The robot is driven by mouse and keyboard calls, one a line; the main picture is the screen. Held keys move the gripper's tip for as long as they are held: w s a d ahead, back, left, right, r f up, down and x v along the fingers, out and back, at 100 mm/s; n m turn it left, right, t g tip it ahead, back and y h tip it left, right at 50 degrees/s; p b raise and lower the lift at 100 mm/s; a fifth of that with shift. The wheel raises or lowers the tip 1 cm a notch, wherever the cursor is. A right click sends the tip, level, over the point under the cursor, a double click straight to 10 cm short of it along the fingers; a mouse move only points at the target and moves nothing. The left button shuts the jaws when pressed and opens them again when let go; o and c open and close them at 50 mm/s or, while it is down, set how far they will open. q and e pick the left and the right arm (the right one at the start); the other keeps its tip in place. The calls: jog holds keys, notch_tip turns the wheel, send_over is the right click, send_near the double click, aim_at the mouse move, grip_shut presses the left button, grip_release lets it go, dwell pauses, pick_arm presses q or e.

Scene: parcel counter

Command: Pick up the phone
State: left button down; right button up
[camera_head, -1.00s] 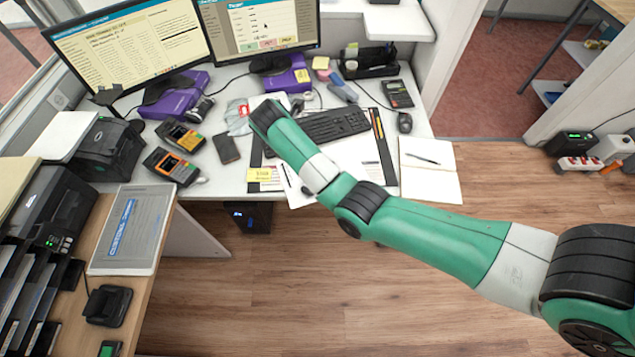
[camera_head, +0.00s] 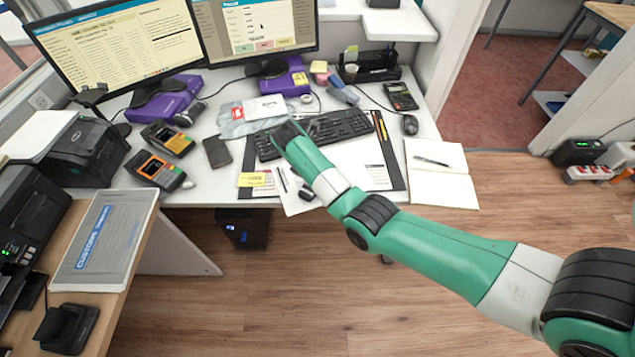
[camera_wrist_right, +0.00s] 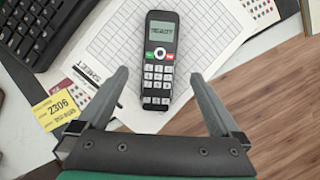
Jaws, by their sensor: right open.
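The phone (camera_wrist_right: 160,62) is a black cordless handset with a lit screen and pale keys. In the right wrist view it lies face up on a printed grid sheet (camera_wrist_right: 100,42), its screen end away from me. My right gripper (camera_wrist_right: 160,75) is open and empty. Its fingers stand on either side of the phone's keypad half, apart from it. In the head view my right arm reaches over the desk and hides much of that spot, so I cannot make out the phone clearly there. My left gripper is not in view.
A keyboard (camera_head: 345,124) lies beyond the sheet. A yellow note (camera_wrist_right: 56,108) lies left of the phone in the wrist view. A dark flat device (camera_head: 217,152) and card terminals (camera_head: 158,171) lie farther left. An open notebook (camera_head: 441,182) lies at right, near the desk's edge.

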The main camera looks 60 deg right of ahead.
jog(key=b+x, duration=0.3)
jog(key=x, duration=0.2)
jog(key=shift+a+f+b, duration=0.15)
jog(key=shift+b, duration=0.25)
jog(key=shift+w, duration=0.1)
jog(key=shift+c, duration=0.3)
grip_shut()
jog(key=shift+r, duration=0.25)
